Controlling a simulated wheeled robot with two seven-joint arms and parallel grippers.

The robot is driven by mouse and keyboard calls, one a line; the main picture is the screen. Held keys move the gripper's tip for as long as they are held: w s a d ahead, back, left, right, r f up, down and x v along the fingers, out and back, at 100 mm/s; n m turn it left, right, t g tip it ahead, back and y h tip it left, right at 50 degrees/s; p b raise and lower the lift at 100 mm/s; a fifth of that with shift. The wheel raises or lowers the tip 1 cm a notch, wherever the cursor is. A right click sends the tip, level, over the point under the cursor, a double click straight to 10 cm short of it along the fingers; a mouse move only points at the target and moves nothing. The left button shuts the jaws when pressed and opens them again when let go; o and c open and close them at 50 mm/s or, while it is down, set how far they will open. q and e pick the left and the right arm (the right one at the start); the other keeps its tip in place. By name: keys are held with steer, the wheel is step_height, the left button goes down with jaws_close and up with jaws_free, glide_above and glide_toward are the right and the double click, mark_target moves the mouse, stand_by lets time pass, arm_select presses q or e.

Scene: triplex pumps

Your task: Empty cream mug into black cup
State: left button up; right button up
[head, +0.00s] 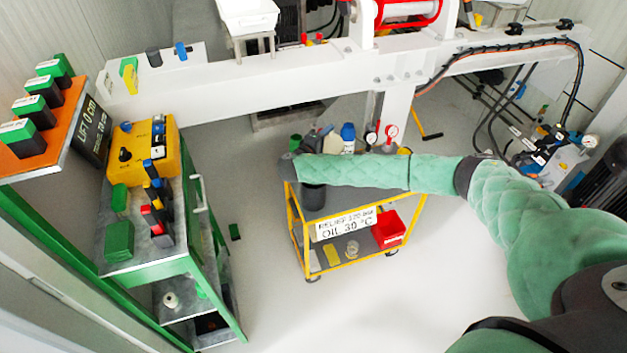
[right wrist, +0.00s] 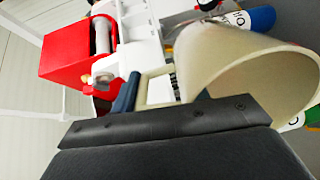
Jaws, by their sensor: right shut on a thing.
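The cream mug (right wrist: 240,62) fills the upper right of the right wrist view, its wide mouth facing the lower right of that picture. Its pale handle (right wrist: 152,88) is on its left. My right gripper (right wrist: 140,98) is shut on the mug, at the handle side. In the head view my right arm reaches left over the yellow cart, ending in a dark wrist (head: 288,164); the mug does not show there. A dark cylinder (head: 313,196), which looks like the black cup, stands on the cart just below my forearm, partly covered. My left gripper is out of view.
The yellow cart (head: 297,236) holds a blue-capped bottle (head: 347,138), a green container (head: 296,142) and, lower down, a red bin (head: 389,229). A green bench (head: 150,262) stands left. A white beam (head: 250,97) crosses behind. Floor before the cart is clear.

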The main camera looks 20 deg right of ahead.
mark_target(331, 135)
steer(key=shift+w+d+f+g+y, duration=0.4)
steer(key=shift+w+d+y, duration=0.1)
steer(key=shift+d+y, duration=0.15)
steer(key=shift+w+d+f, duration=0.1)
steer(key=shift+w+d, duration=0.05)
steer(key=shift+d, duration=0.1)
steer(key=shift+w+d+f+g+y+b, duration=0.3)
steer(key=shift+w+d+g+y, duration=0.15)
steer(key=shift+d, duration=0.25)
steer(key=shift+w+d+f, duration=0.1)
steer(key=shift+w+d, duration=0.05)
steer(key=shift+p, duration=0.3)
steer(key=shift+w+d+g+y, duration=0.1)
steer(key=shift+d+g+y, duration=0.05)
steer(key=shift+g+y, duration=0.15)
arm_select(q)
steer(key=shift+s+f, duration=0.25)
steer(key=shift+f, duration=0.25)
arm_select(e)
steer(key=shift+w, duration=0.1)
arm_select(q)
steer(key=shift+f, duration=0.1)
arm_select(e)
steer(key=shift+d, duration=0.1)
